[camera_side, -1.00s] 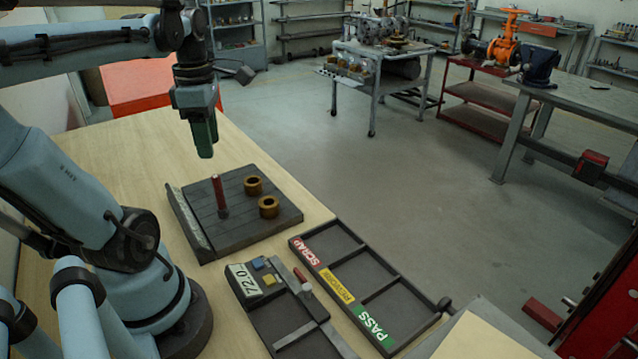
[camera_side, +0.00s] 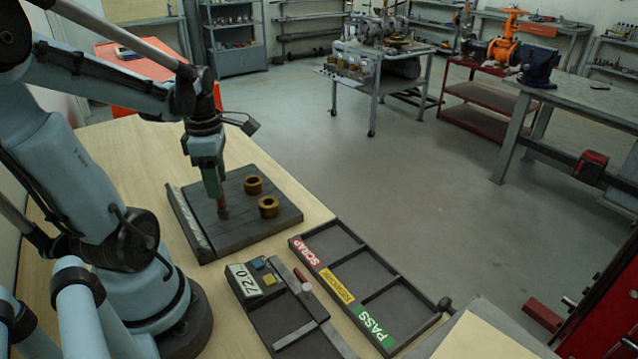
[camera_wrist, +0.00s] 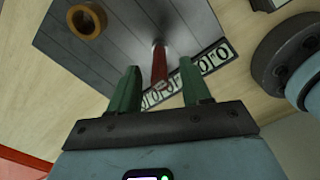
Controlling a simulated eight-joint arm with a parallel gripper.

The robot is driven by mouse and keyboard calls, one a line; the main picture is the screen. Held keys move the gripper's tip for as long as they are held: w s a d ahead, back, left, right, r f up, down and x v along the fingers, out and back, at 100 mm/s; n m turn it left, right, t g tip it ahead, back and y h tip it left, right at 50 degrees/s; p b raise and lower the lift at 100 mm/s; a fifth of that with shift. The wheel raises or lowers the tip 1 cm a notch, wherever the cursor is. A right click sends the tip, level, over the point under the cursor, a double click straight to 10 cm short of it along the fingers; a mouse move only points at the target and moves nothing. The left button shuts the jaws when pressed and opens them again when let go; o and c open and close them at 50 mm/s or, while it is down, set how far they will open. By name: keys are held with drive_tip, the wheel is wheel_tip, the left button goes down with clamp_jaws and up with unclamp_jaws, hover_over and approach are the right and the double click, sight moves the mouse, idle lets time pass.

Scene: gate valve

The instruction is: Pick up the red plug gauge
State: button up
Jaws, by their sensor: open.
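In the wrist view the red gauge (camera_wrist: 159,66) shows in the gap between the two open green fingers (camera_wrist: 159,74), with space on both sides. I cannot see either finger touching it.
Two brass rings (camera_side: 253,185) (camera_side: 268,206) stand on the plate right of the gauge. A raised marked strip (camera_side: 188,222) edges the plate's left side. A tray labelled SCRAP, REWORK and PASS (camera_side: 395,275) and a 72.0 holder (camera_side: 243,279) lie in front.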

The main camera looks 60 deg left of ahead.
drive_tip(key=shift+f, duration=1.45)
clamp_jaws()
